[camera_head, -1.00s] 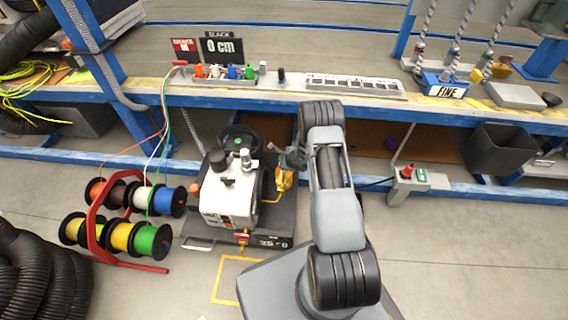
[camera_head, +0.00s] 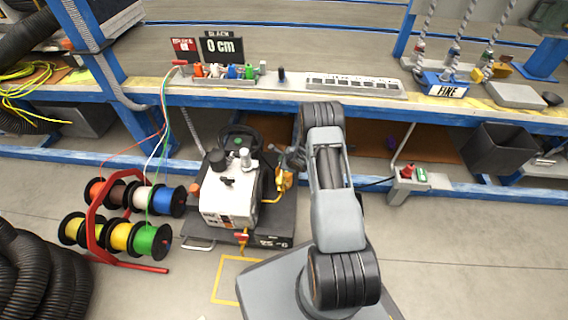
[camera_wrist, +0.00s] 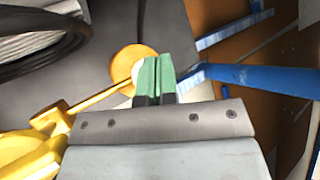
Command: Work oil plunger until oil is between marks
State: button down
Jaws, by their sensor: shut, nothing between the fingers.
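A white machine (camera_head: 228,203) with a black knob and a silver cap on top stands on a dark wheeled base on the floor. A yellow fitting (camera_head: 285,181) is at its right side. My gripper (camera_head: 281,152) is beside the machine's upper right, small and partly hidden by my arm. In the wrist view its green fingertips (camera_wrist: 154,72) are together with nothing between them. A round yellow-orange part (camera_wrist: 130,65) with a yellow rod (camera_wrist: 88,103) shows behind and left of the tips; contact cannot be told. I cannot make out the oil level or its marks.
A blue-framed workbench (camera_head: 365,108) runs behind the machine. A red rack with cable spools (camera_head: 120,237) stands left. A grey post box with red and green buttons (camera_head: 409,182) stands right. A blue bar (camera_wrist: 250,78) lies right of the fingertips. Floor at the right front is clear.

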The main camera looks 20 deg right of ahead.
jog(key=shift+s+a+f+b, duration=0.1)
jog(key=shift+s+f+b, duration=0.15)
jog(key=shift+f, duration=0.5)
jog(key=shift+r, duration=0.15)
dwell(0.3)
jog(key=shift+w+r+p, duration=0.15)
jog(key=shift+r+p, duration=1.15)
jog(key=shift+r, duration=0.1)
notch_tip(320, 180, up, 5)
jog(key=p, duration=0.5)
